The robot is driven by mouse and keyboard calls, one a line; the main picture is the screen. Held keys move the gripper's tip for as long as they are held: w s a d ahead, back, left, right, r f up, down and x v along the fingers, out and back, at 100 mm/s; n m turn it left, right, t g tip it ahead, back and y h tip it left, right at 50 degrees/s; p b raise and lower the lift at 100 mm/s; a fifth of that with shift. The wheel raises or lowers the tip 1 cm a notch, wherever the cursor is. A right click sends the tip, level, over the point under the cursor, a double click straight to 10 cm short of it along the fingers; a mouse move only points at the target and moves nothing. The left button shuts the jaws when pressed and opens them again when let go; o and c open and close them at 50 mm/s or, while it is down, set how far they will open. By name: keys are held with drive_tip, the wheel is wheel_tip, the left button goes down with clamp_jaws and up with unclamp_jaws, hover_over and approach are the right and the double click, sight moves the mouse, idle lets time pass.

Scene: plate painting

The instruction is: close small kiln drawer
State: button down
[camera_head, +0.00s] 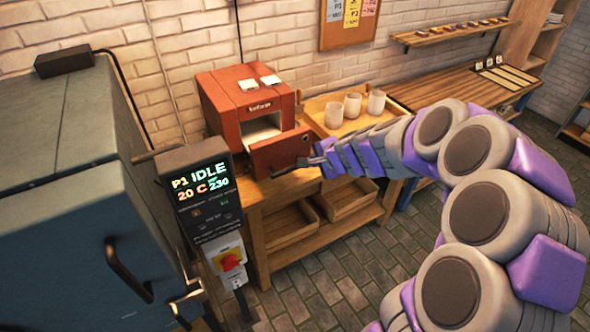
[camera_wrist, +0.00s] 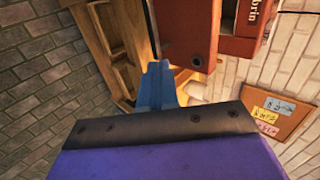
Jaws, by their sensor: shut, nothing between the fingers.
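The small red kiln (camera_head: 243,91) stands on a wooden bench against the brick wall. Its red front panel (camera_head: 275,153) stands out from the body, and the pale interior (camera_head: 262,130) shows behind it. My gripper (camera_head: 312,162) is shut and empty, at the right edge of that panel; I cannot tell whether it touches. In the wrist view the shut blue fingers (camera_wrist: 158,84) point toward the red panel (camera_wrist: 183,33), with the kiln body (camera_wrist: 246,32) behind it. A gap shows between panel and body there.
A wooden tray (camera_head: 322,118) with three pale cups (camera_head: 353,105) sits right of the kiln. A large grey-blue kiln (camera_head: 62,190) and its control box (camera_head: 200,195) stand at left. Wooden boxes (camera_head: 345,197) lie on the shelf below. The brick floor in front is clear.

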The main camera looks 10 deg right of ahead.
drive_tip(key=b, duration=0.2)
approach(295, 154)
drive_tip(key=f, duration=0.1)
drive_tip(key=w+a+f, duration=0.1)
drive_tip(key=f, duration=0.1)
drive_tip(key=w+f, duration=0.1)
drive_tip(key=f, duration=0.1)
drive_tip(key=shift+w+a, duration=0.15)
drive_tip(key=shift+w+r, duration=0.15)
drive_tip(key=shift+w, duration=0.75)
drive_tip(key=shift+a, duration=0.15)
drive_tip(key=shift+w+r, duration=0.1)
drive_tip(key=shift+w, duration=0.1)
drive_tip(key=w+p, duration=0.2)
drive_tip(key=w, duration=0.1)
drive_tip(key=w+a+p, duration=0.1)
drive_tip(key=w+p, duration=0.1)
drive_tip(key=w+a+p, duration=0.1)
drive_tip(key=w+p, duration=0.2)
drive_tip(key=shift+w+a, duration=0.25)
drive_tip(key=shift+w, duration=0.15)
drive_tip(key=w+p, duration=0.1)
drive_tip(key=w+a+p, duration=0.1)
drive_tip(key=p, duration=0.1)
drive_tip(key=w+p, duration=0.1)
drive_tip(key=w, duration=0.1)
drive_tip(key=shift+w+a+r+p, duration=0.1)
drive_tip(key=shift+w+a+p, duration=0.05)
drive_tip(key=shift+a+p, duration=0.2)
